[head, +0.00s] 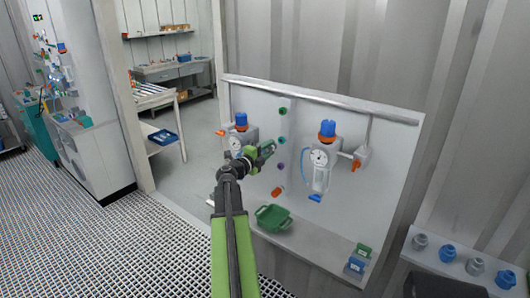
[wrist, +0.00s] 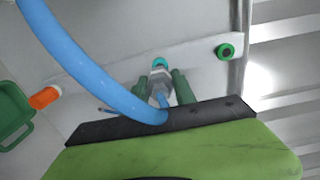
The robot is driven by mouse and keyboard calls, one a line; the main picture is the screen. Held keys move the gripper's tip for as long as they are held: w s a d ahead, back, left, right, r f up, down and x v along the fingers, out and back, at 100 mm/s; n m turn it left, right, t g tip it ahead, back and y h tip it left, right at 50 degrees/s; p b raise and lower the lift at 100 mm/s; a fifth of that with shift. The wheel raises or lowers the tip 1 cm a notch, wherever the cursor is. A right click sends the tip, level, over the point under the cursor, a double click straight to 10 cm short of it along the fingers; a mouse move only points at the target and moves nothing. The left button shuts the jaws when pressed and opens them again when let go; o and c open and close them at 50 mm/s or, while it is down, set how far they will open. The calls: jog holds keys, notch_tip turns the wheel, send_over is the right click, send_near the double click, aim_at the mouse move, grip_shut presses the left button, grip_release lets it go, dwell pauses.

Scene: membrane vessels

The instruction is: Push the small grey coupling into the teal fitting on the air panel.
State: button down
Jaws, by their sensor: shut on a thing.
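My gripper (wrist: 161,90) has its two green fingers closed around the small grey coupling (wrist: 159,76), one finger on each side. A thick blue hose (wrist: 85,62) curves across the wrist view, and a thin blue tube runs from the coupling back between the fingers. The teal fitting (wrist: 160,62) shows just beyond the coupling's front end, nearly in line with it. I cannot tell whether they touch. In the head view my gripper (head: 267,149) is at the panel strip, just left of and below the teal fitting (head: 283,139). The coupling is not distinct there.
The strip also carries a green fitting (wrist: 223,51) and a purple one (head: 281,167). A gauge with a blue-capped regulator (head: 327,130) stands to the right, another behind my arm. A green tray (head: 262,224) and an orange piece (head: 278,191) are below.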

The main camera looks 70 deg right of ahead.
jog(key=shift+x, duration=2)
jog(key=shift+s+d, duration=0.2)
jog(key=shift+d, duration=0.25)
dwell(0.5)
jog(key=c, duration=0.9)
grip_release()
jog(key=v, duration=1.7)
jog(key=shift+a, duration=0.2)
jog(key=shift+w, duration=0.15)
